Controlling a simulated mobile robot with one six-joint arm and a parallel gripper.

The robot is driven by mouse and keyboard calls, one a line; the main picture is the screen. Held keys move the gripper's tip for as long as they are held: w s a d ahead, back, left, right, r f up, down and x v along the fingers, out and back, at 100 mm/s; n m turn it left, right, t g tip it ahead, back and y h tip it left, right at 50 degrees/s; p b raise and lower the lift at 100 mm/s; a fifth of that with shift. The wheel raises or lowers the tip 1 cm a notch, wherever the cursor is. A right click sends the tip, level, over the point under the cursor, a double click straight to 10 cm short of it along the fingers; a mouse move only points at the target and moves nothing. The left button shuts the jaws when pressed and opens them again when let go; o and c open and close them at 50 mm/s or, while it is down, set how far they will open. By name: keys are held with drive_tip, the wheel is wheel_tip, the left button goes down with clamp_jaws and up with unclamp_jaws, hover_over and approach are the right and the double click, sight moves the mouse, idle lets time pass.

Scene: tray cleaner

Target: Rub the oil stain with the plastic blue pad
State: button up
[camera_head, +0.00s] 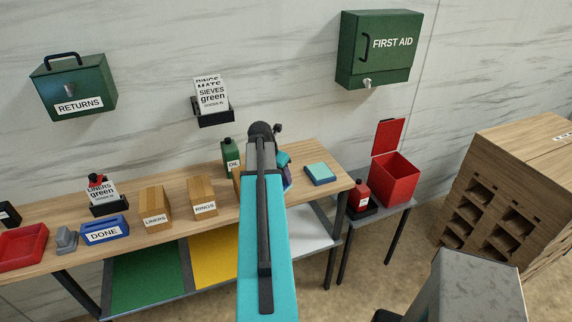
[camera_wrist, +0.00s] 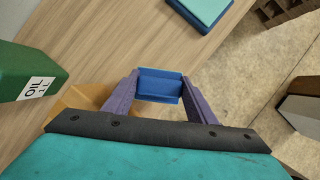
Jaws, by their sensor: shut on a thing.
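My gripper (camera_wrist: 160,98) has purple fingers and is shut on a blue pad (camera_wrist: 160,84), a small block held between the fingertips. In the wrist view the pad appears over the front edge of the wooden table (camera_wrist: 120,50). In the head view my arm hides most of the gripper and the pad, near the table's right part. I see no oil stain in either view; part of the table is hidden behind my arm.
A teal-topped blue block (camera_head: 320,174) lies on the table's right end, beyond the pad. A green oil bottle (camera_head: 230,160) stands left of my arm. Boxes labelled rings (camera_head: 202,197) and liners (camera_head: 155,208) stand further left. A red open bin (camera_head: 395,180) stands right.

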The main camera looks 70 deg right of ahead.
drive_tip(key=shift+r, duration=1.85)
drive_tip(key=shift+w+a+f, duration=0.1)
